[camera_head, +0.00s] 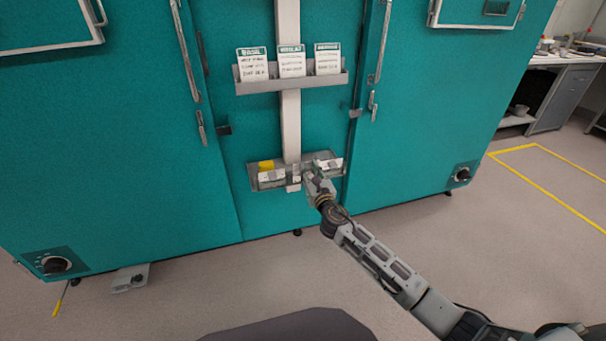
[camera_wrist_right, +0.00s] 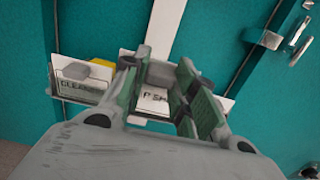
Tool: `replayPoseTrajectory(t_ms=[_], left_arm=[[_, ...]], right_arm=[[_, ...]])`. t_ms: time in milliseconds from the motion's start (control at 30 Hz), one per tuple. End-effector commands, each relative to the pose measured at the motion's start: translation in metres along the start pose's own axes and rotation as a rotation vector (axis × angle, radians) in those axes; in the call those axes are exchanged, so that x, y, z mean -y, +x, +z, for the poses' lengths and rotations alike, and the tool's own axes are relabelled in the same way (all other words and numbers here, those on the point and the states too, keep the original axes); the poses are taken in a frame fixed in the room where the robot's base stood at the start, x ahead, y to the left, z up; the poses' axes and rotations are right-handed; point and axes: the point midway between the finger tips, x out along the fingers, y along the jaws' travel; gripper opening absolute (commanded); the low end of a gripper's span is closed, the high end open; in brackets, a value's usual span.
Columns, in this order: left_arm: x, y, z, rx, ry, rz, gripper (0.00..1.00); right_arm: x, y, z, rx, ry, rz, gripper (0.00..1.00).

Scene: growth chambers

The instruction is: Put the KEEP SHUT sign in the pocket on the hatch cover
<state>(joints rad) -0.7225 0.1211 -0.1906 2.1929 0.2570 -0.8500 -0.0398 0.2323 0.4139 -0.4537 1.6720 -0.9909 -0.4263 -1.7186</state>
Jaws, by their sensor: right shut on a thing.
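My right gripper (camera_head: 317,178) reaches the lower grey rack (camera_head: 252,180) on the pale post between two teal chamber doors. In the right wrist view its green-padded fingers (camera_wrist_right: 166,98) stand on either side of a white sign (camera_wrist_right: 154,98) with the letters "P SH" showing, which I take as the KEEP SHUT sign. The gripper is shut on it; the fingers hide the rest of the lettering. The sign is still at the rack. I cannot make out a hatch cover or its pocket in either view. My left gripper is out of view.
A white card reading "CLEAN" (camera_wrist_right: 75,82) and a yellow item (camera_wrist_right: 101,67) sit left of the fingers in the rack. An upper rack (camera_head: 290,84) holds three white cards with green tops. Door handles (camera_head: 372,105) flank the post. The floor (camera_head: 480,250) at right is clear.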

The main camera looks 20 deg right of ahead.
Motion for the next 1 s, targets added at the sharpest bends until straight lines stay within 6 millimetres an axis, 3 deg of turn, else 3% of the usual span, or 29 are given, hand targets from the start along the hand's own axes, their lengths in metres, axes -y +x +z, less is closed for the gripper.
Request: replayPoseTrajectory(t_ms=[1000], left_arm=[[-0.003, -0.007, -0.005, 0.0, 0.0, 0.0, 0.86]], right_arm=[[0.0, -0.047, 0.001, 0.001, 0.0, 0.0, 0.03]])
